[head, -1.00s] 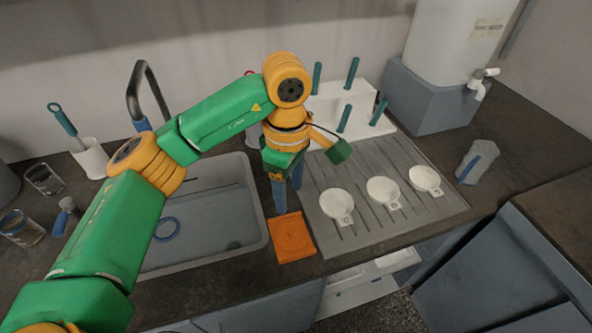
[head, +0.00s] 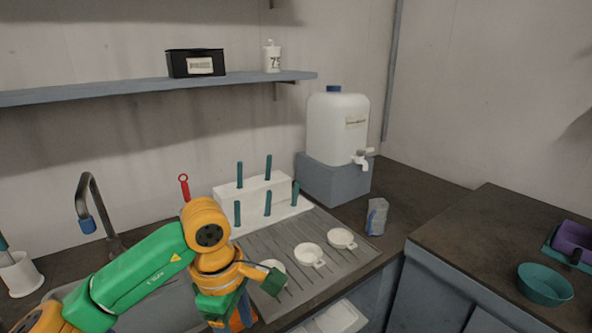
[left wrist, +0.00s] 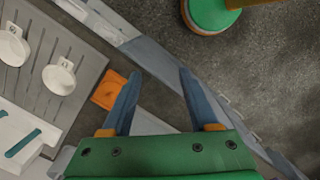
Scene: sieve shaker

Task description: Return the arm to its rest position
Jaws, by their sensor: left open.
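My left arm reaches in from the lower left in the head view. Its gripper (head: 232,318) points down at the front edge of the counter, and its fingers are partly cut off by the frame. In the left wrist view the left gripper (left wrist: 156,92) has its two blue-grey fingers spread apart with nothing between them. An orange cloth (left wrist: 108,90) lies beside the fingers, at the counter's front by the draining board (left wrist: 82,28). My right gripper is in neither view.
White labelled dishes (head: 309,254) sit on the draining board. Behind them stands a white rack (head: 252,197) with teal pegs. A white water container (head: 337,128) stands on a grey block. A teal bowl (head: 544,284) sits on the right counter.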

